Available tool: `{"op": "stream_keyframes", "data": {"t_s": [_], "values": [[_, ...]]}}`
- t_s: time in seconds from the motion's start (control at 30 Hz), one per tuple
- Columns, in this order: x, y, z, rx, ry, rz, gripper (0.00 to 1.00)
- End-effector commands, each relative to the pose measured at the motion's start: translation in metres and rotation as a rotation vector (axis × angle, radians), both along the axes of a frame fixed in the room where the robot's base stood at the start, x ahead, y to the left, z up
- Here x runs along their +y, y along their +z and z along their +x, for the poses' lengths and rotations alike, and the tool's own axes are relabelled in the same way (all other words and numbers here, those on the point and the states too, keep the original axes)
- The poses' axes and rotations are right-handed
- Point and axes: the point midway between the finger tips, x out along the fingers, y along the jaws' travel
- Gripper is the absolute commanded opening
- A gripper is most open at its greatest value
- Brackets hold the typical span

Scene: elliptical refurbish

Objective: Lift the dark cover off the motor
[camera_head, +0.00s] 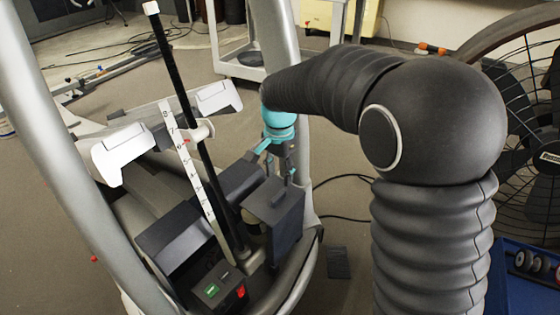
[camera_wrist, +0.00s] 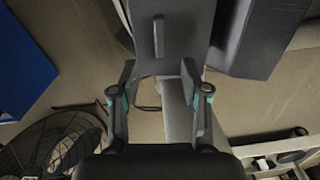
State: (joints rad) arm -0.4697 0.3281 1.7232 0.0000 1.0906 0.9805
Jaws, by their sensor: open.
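The dark cover (camera_head: 285,225) is a box-like shell with a raised grip on top. It sits low inside the elliptical's frame, and the motor under it is mostly hidden. In the wrist view the cover (camera_wrist: 185,45) is at the top middle, its narrow raised grip (camera_wrist: 158,36) running upright in the picture. My gripper (camera_head: 281,168) is over the cover's far side, pointing down. In the wrist view my gripper (camera_wrist: 158,75) is open and empty. Its fingertips lie to either side of the grip's line, and the grip shows beyond them. I see no contact.
A black pole (camera_head: 190,95) and a white numbered strip (camera_head: 188,165) rise left of the cover. Another dark housing (camera_head: 185,238) stands beside it. Grey frame tubes (camera_head: 68,165) curve around. A fan (camera_head: 525,120) and a blue toolbox (camera_head: 525,285) are at right.

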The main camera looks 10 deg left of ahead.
Motion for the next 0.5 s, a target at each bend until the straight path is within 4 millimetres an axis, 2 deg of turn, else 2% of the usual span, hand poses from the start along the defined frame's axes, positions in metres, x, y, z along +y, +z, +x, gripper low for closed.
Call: {"op": "stream_keyframes", "data": {"t_s": [0.1, 0.3, 0.5], "values": [[0.000, -0.023, 0.000, 0.003, 0.000, -0.002, 0.46], [0.000, -0.053, -0.001, 0.002, 0.000, -0.001, 0.46], [0.000, -0.071, 0.000, 0.000, 0.001, -0.001, 0.46]]}}
